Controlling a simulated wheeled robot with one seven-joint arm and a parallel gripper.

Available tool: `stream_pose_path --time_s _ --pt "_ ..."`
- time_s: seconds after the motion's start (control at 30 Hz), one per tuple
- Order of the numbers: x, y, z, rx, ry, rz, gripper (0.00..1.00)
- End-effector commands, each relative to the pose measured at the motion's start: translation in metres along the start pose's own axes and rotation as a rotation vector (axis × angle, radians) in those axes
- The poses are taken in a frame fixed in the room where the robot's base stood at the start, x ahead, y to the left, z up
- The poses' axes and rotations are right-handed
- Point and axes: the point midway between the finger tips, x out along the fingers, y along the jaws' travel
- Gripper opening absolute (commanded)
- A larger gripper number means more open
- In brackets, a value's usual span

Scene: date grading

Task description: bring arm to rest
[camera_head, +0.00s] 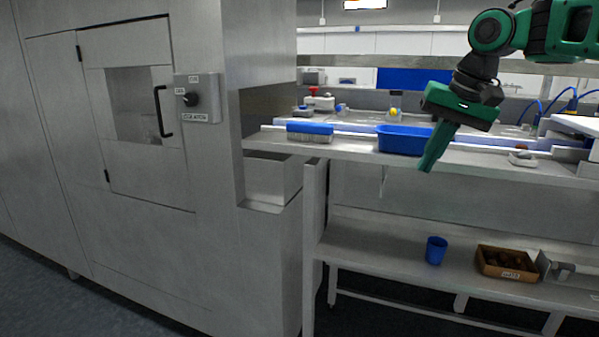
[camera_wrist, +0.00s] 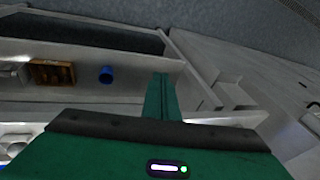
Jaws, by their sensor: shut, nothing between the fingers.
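My arm reaches in from the upper right in the head view. My green gripper (camera_head: 428,165) points down and to the left in front of the bench edge. Its fingers are shut together with nothing between them. In the wrist view the shut fingers (camera_wrist: 161,85) stick out over the lower shelf. The gripper appears apart from the bench and from the things on it; its exact distance to the bench edge is hard to tell.
The lower shelf (camera_head: 385,250) carries a blue cup (camera_head: 436,250) and a brown crate (camera_head: 507,264). A large grey cabinet (camera_head: 140,240) with an isolator switch stands left.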

Motion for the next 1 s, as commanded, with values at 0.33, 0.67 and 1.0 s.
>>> stream_pose_path --time_s 0.33,0.67,1.0 --pt "0.059 0.147 0.130 0.185 -0.051 0.169 0.00" --pt "0.103 0.250 0.274 0.272 -0.157 0.273 0.00" --pt "0.112 0.265 0.303 0.281 -0.184 0.291 0.00"
